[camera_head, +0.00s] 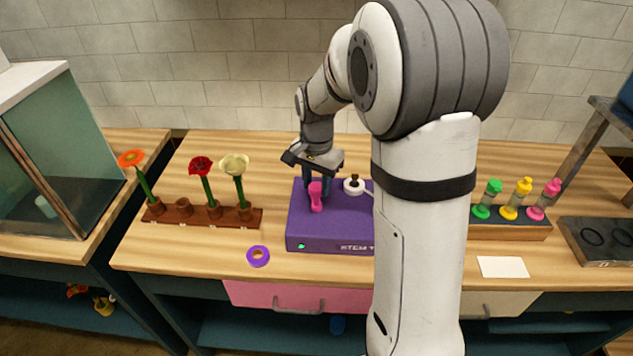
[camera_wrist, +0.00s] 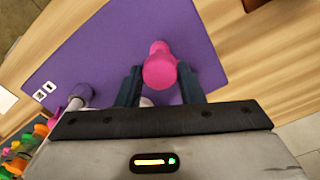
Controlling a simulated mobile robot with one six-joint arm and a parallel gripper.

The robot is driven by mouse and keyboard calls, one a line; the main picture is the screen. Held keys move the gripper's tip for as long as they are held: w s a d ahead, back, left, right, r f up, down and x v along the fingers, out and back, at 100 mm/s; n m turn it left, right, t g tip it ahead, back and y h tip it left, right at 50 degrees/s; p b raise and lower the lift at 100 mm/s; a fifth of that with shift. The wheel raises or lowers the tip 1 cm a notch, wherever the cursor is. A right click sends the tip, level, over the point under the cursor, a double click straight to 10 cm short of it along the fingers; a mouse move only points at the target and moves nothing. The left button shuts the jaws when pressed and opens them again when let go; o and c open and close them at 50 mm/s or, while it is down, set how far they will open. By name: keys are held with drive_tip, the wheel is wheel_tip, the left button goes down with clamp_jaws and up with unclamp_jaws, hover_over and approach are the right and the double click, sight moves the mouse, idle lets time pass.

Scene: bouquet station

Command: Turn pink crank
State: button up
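The pink crank (camera_head: 316,197) stands up from the left part of the purple station box (camera_head: 330,235). My gripper (camera_head: 317,187) points down at it with one dark finger on each side. In the wrist view the rounded pink crank (camera_wrist: 160,72) lies between the two fingertips of my gripper (camera_wrist: 160,82) and nearly fills the gap. I cannot tell whether the fingers press on it or stand just clear. The crank's lower part is partly hidden from above.
A brown rack (camera_head: 170,216) with several flowers is at left, and a purple tape ring (camera_head: 258,256) is in front. Several coloured bottles stand in a wooden rack (camera_head: 510,231) at right. My arm hides the box's right side.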

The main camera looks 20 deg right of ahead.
drive_tip(key=o, duration=0.4)
drive_tip(key=shift+o, duration=0.2)
wheel_tip(320, 180, up, 8)
drive_tip(key=shift+f+b, duration=0.1)
drive_tip(key=shift+b, duration=0.35)
